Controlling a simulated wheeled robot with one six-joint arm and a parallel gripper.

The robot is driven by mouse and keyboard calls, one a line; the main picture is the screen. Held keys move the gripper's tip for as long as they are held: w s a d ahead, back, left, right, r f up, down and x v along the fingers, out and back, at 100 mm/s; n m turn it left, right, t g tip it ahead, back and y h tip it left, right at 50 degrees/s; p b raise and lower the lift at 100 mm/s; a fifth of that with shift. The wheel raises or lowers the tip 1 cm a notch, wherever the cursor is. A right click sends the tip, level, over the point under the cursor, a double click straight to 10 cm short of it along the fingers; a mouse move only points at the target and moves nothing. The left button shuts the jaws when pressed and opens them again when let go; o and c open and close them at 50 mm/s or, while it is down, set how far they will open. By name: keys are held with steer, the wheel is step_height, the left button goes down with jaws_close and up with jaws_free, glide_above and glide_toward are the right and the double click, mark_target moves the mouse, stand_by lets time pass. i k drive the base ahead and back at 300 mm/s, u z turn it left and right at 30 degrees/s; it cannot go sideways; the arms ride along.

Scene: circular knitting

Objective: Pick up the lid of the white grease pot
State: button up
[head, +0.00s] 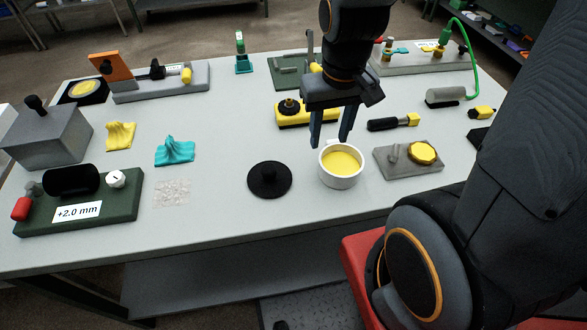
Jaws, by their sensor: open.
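The white grease pot (341,178) stands uncovered near the front of the table, with yellow grease showing inside.
A grey block with a yellow knob (408,163) sits right of the pot. A yellow block with a black knob (293,118) lies behind. Cyan cloth (175,150) and a clear bumpy patch (172,193) lie left. The table (225,225) is clear in front of the lid.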

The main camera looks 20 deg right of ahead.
mark_target(267, 179)
steer(key=k, duration=1)
steer(key=z, duration=1.3)
steer(key=i, duration=0.85)
steer(key=u, duration=1.85)
